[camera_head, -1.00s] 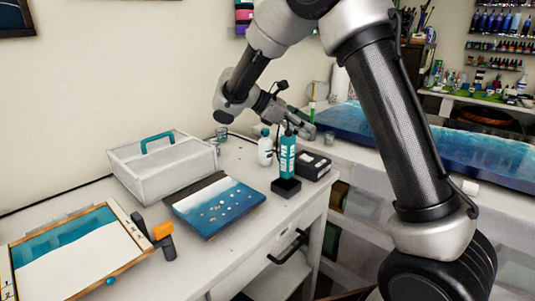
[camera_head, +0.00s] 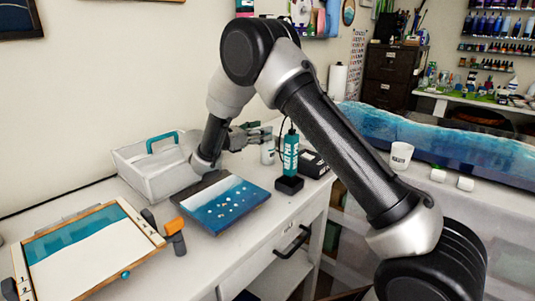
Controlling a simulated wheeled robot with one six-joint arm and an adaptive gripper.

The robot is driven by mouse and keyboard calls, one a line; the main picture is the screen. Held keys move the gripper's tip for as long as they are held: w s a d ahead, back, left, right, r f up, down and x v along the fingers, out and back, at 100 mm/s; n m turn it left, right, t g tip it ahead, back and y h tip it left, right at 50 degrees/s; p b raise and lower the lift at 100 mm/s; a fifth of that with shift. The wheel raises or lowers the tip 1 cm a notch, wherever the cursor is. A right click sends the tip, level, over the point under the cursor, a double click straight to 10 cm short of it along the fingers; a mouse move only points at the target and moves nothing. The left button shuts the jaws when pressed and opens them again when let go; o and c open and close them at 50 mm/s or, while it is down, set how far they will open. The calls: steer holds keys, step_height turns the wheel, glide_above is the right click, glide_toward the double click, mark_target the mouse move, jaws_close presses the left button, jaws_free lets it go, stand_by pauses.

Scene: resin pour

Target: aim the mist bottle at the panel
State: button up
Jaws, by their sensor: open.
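The panel (camera_head: 231,206), painted with a blue sea and pale dots, lies flat on the white table. A white bottle (camera_head: 267,155), likely the mist bottle, stands behind it; its upper part is hidden by my gripper. My gripper (camera_head: 266,133) is open, its fingers pointing right at the height of the bottle's top. I cannot tell whether the fingers are around the bottle or touch it.
A teal heat pen (camera_head: 290,153) stands upright on a black base right of the bottle, beside a dark box (camera_head: 314,164). A white toolbox (camera_head: 150,178) is at left. A framed board (camera_head: 88,258) and an orange-headed tool (camera_head: 174,228) lie in front. A white cup (camera_head: 400,156) is at right.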

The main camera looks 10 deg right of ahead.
steer(key=x, duration=0.3)
steer(key=shift+d+f, duration=0.15)
steer(key=shift+d, duration=0.05)
jaws_close()
